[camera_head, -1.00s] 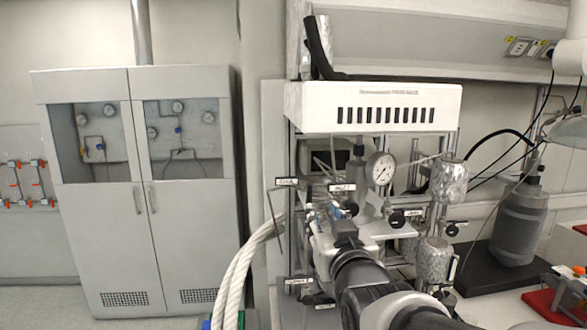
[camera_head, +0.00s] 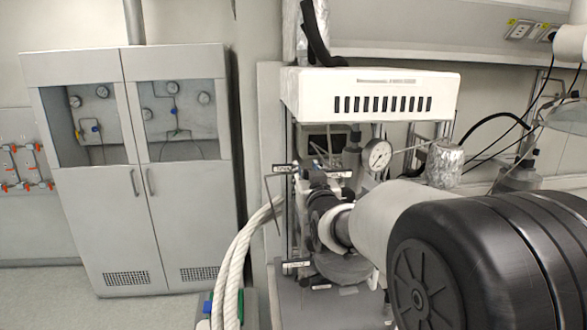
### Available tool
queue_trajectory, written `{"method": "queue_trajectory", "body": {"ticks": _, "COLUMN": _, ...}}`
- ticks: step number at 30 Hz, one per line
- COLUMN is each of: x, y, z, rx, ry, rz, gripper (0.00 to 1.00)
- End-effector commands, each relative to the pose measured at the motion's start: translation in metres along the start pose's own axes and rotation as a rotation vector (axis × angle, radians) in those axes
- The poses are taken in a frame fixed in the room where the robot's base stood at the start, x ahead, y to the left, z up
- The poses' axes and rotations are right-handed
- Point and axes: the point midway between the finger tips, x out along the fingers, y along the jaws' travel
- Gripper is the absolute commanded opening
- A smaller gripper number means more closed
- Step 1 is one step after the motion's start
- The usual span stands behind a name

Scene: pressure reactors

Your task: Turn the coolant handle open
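The reactor stand (camera_head: 289,140) stands right of centre under a white slotted box. Small white labels mark its valves, one at upper left (camera_head: 282,169) and one at lower left (camera_head: 296,264); their text is too small to read. I cannot tell which part is the coolant handle; it may be hidden behind my arm. My gripper (camera_head: 314,178) is at the front of the stand, close to the upper left label. My own wrist and arm cover much of it. Its fingertips are not clear, so I cannot tell whether it is open or touches anything.
A pressure gauge (camera_head: 377,155) and a foil-wrapped vessel (camera_head: 445,164) are just right of my gripper. Thick white hoses (camera_head: 236,262) run down on the left. A grey cabinet (camera_head: 150,215) stands farther left. The white slotted box (camera_head: 370,95) hangs above.

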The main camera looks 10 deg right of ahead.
Motion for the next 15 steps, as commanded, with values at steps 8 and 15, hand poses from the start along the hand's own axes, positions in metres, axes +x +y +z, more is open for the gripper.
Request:
{"method": "queue_trajectory", "body": {"ticks": 8, "x": 0.0129, "y": 0.0000, "z": 0.0005, "rx": 0.000, "ry": -0.001, "rz": 0.000, "gripper": 0.31}}
{"method": "queue_trajectory", "body": {"ticks": 15, "x": 0.0125, "y": 0.0000, "z": 0.0006, "rx": 0.000, "ry": -0.001, "rz": 0.000, "gripper": 0.27}}
